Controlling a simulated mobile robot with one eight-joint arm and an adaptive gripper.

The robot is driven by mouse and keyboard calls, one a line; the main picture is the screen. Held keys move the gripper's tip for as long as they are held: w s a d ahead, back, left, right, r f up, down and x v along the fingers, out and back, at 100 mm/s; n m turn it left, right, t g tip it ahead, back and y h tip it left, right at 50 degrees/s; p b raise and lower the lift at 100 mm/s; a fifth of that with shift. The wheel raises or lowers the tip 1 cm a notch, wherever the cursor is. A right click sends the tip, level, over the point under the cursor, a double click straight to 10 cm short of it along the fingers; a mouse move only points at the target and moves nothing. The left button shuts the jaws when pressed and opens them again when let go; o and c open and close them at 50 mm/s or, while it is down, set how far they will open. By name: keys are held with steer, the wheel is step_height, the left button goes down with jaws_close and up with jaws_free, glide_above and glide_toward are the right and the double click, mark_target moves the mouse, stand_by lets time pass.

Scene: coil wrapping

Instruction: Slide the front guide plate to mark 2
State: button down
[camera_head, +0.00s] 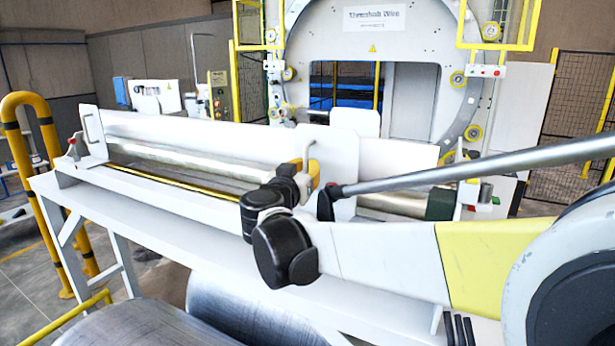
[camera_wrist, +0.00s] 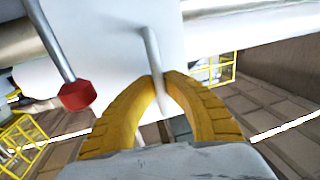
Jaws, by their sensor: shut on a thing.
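The front guide plate (camera_head: 336,150) is a white upright plate with a thin metal handle (camera_head: 309,153), standing across the rollers near the middle of the long white table. My gripper (camera_head: 304,176) has yellow fingers and is at this handle, partly hidden by my dark wrist. In the wrist view, my gripper (camera_wrist: 157,84) is shut on the grey handle (camera_wrist: 151,50), with the white plate (camera_wrist: 105,55) behind it. A metal rod with a red knob (camera_wrist: 76,95) is to the left of the fingers. I cannot make out mark 2.
Another white plate (camera_head: 355,121) stands just behind. A white end plate with a handle (camera_head: 92,130) is at the table's left end. A yellow strip (camera_head: 175,184) runs along the table's near side. The large ring machine (camera_head: 455,45) is behind. Metal coils (camera_head: 150,325) lie in front.

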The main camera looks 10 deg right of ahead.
steer(key=w+a+b, duration=0.1)
steer(key=w+a, duration=0.4)
steer(key=a, duration=0.2)
steer(key=c, duration=1.5)
jaws_free()
steer(key=shift+o, duration=0.2)
steer(key=v, duration=1.2)
